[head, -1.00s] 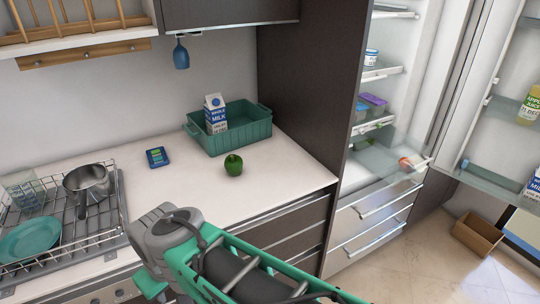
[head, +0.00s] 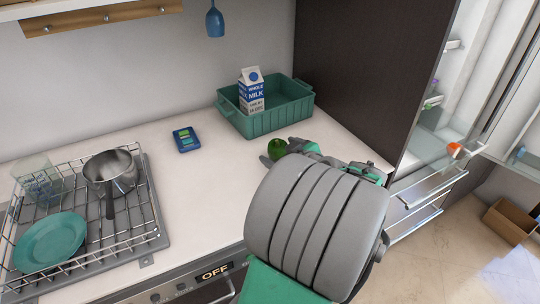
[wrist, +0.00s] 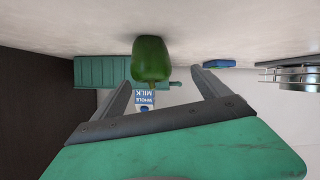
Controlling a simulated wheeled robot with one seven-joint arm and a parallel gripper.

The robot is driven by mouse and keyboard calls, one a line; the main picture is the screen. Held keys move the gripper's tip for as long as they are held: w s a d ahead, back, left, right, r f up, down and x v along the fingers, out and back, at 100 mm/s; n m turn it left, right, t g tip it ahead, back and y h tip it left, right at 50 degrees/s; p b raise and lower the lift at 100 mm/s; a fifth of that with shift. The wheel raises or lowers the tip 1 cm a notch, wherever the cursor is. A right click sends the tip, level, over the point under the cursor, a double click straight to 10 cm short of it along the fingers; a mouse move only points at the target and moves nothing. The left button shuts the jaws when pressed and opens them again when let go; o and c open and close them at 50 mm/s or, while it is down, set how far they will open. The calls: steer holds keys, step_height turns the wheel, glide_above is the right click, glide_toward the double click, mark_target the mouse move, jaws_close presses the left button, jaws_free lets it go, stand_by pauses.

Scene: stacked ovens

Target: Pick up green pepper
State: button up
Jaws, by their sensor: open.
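The green pepper (head: 277,148) stands on the white counter in front of the green crate. My gripper (head: 276,157) is at the pepper in the head view, with my arm reaching in from the lower right and hiding part of the gripper. In the wrist view, which is upside down, the pepper (wrist: 151,60) shows between and just beyond the two open fingers of my gripper (wrist: 161,80). I cannot tell whether either finger touches it.
The green crate (head: 262,122) holds a milk carton (head: 251,92) behind the pepper. A blue device (head: 186,139) lies on the counter to the left. A dish rack with a pot (head: 110,173) and a teal plate (head: 50,242) stands further left. A dark cabinet wall (head: 350,70) rises at the right.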

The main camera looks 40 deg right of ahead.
mark_target(273, 146)
steer(key=shift+s+d+f, duration=0.3)
steer(key=shift+d+f, duration=0.05)
steer(key=shift+f, duration=0.2)
steer(key=shift+w+d, duration=0.2)
steer(key=p+x, duration=0.1)
steer(key=x, duration=0.6)
steer(key=shift+d, duration=0.25)
steer(key=shift+c, duration=0.6)
steer(key=c, duration=1.3)
